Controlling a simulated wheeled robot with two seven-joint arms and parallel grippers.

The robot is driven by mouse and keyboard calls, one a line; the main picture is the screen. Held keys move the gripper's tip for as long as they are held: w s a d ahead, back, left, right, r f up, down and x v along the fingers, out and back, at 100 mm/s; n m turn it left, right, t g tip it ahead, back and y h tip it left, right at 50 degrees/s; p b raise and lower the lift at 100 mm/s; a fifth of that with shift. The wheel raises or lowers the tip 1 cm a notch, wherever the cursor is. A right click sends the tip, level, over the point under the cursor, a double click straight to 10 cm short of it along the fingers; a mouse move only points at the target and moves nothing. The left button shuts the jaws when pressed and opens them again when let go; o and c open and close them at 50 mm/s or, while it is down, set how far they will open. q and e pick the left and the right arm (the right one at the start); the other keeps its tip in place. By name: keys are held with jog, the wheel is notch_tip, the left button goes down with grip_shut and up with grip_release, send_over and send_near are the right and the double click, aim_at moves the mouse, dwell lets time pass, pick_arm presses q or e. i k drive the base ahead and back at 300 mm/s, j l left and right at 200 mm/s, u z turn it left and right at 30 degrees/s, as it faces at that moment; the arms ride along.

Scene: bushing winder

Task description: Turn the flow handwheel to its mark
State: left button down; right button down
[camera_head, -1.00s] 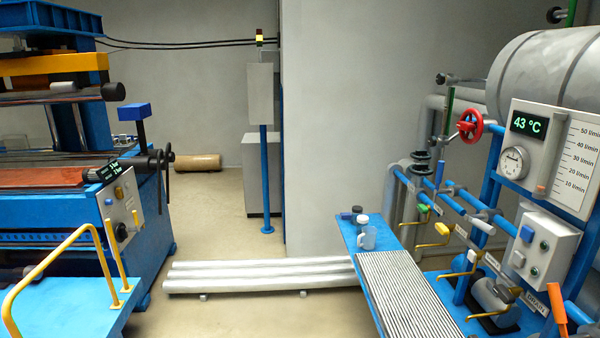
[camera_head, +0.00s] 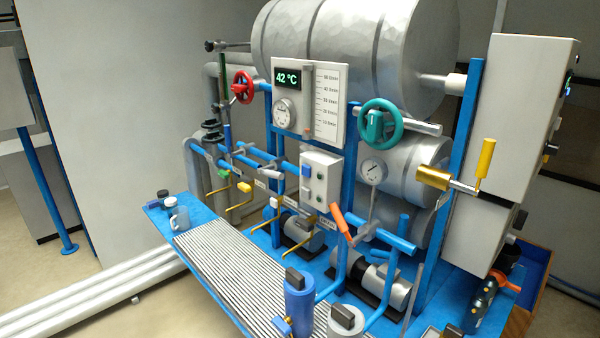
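Two handwheels show on the blue-framed pipe skid. A teal handwheel (camera_head: 381,122) sits right of the panel, in front of the grey tanks. No readable label tells which one is the flow handwheel, and I cannot make out a mark on either. The white panel (camera_head: 335,134) carries a display (camera_head: 288,79) reading 42 °C, a round dial (camera_head: 285,112) and a vertical l/min scale (camera_head: 327,100) with an orange piece near its lower end. Neither of my grippers is in view.
A ribbed grating (camera_head: 240,275) lies before the skid, with a jug (camera_head: 178,217) at its left end. A blue canister (camera_head: 299,304) stands in front. A brass crank with a yellow grip (camera_head: 485,160) juts out at right. White pipes (camera_head: 90,290) lie on the floor at left.

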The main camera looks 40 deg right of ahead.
aim_at(212, 137)
jog(key=i+z, duration=0.15)
jog(key=z, duration=0.15)
jog(key=i+j+z, duration=0.1)
jog(key=z, duration=0.2)
jog(key=i+j+z, duration=0.1)
jog(key=i+j, duration=0.15)
jog(key=i+j+z, duration=0.1)
jog(key=j, duration=0.25)
jog(key=i+j+z, duration=0.1)
jog(key=i+j, duration=0.25)
jog(key=i+j+z, duration=0.15)
jog(key=j, duration=0.2)
jog(key=i+j+z, duration=0.1)
jog(key=i+j, duration=0.15)
jog(key=j, duration=0.15)
